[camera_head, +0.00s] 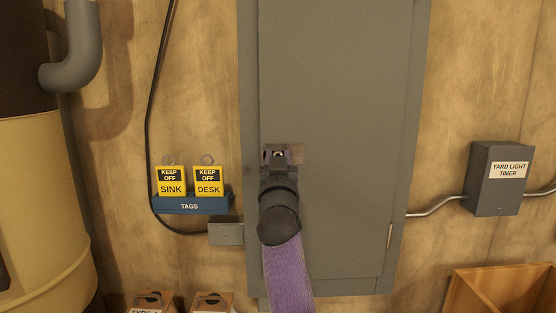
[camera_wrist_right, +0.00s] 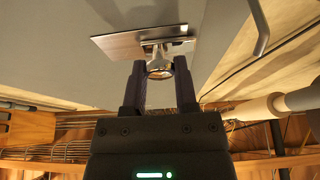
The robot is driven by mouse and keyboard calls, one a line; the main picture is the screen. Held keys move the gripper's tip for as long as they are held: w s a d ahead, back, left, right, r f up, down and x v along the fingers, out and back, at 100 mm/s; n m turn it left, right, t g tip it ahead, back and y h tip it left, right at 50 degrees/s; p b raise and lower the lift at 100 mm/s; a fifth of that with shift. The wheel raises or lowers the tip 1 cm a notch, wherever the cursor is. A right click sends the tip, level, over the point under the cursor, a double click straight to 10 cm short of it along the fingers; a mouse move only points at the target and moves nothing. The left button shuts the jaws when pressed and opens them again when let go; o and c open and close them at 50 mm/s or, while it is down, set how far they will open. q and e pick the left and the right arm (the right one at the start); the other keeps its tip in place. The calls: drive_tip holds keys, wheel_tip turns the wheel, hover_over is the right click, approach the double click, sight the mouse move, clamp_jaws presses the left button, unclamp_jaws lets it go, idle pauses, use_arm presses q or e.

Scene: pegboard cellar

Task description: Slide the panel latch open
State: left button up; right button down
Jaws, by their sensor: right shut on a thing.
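The grey panel (camera_head: 335,100) stands closed in its frame on the wall. Its latch (camera_head: 297,153) sits at the left edge of the door, on a small metal plate, mostly hidden behind my right gripper (camera_head: 279,160) in the head view. In the right wrist view the latch plate (camera_wrist_right: 118,46) and the round-ended latch knob (camera_wrist_right: 159,68) show clearly. My right gripper (camera_wrist_right: 160,84) has its two fingers on either side of the knob and is shut on it. My left gripper is not in view.
A blue tag holder (camera_head: 190,204) with yellow KEEP OFF tags (camera_head: 171,182) hangs left of the panel. A wooden crate (camera_head: 500,288) stands lower right. A large tan tank (camera_head: 40,200) fills the left side.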

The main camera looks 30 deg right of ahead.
sight(294, 148)
drive_tip(key=s+d+p, duration=0.1)
drive_tip(key=d+p, duration=0.1)
drive_tip(key=shift+s+d+r, duration=0.1)
drive_tip(key=shift+s+d, duration=0.25)
drive_tip(key=shift+d, duration=0.05)
drive_tip(key=c, duration=0.8)
unclamp_jaws()
drive_tip(key=o, duration=0.4)
drive_tip(key=shift+s+d, duration=0.1)
drive_tip(key=shift+d, duration=0.05)
